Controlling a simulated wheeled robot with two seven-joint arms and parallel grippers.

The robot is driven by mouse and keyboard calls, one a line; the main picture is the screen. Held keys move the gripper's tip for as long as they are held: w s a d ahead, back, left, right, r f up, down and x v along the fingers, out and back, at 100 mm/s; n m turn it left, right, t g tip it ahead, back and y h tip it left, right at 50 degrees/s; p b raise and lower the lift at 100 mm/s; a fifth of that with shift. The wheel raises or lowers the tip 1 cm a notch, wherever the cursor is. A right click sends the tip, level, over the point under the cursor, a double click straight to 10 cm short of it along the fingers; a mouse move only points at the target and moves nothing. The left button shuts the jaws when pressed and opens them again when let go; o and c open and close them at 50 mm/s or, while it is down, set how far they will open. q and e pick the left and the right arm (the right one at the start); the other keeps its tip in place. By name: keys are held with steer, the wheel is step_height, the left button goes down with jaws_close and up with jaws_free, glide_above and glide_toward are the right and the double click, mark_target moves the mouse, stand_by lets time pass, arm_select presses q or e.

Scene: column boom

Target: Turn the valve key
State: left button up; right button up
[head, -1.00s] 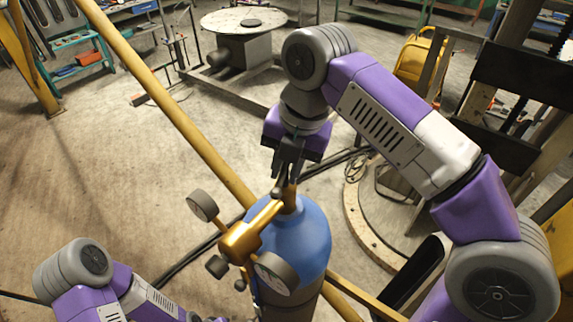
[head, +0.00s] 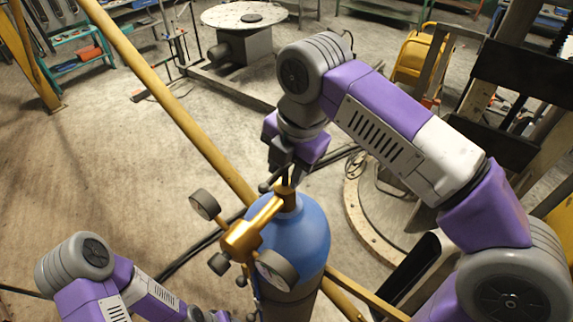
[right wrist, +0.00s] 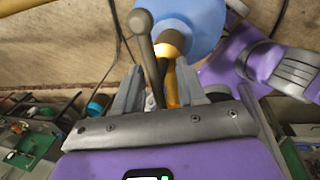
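The blue gas cylinder (head: 300,238) stands upright at the bottom middle of the head view, with a brass regulator (head: 242,240) on its valve. The valve key is a grey bar with a round knob (head: 265,187) on top of the valve. In the right wrist view the key (right wrist: 150,55) runs from its knob down between the fingers. My right gripper (right wrist: 157,88) is over the valve with its fingers apart on both sides of the key, a gap showing. My left arm is low left beside the cylinder; its gripper is mostly cut off at the bottom edge.
Two round gauges, one (head: 205,204) left and one (head: 277,270) in front, stick out from the regulator. A yellow pole (head: 190,125) runs diagonally behind the cylinder. A round table (head: 244,16) stands at the back. Open floor lies to the left.

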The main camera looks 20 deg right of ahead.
steer(key=r, duration=0.2)
steer(key=r+p, duration=0.1)
steer(key=r, duration=0.2)
steer(key=s+d+r+p, duration=0.1)
steer(key=r, duration=0.1)
steer(key=shift+s+r, duration=0.1)
steer(key=shift+r, duration=0.1)
stand_by(0.5)
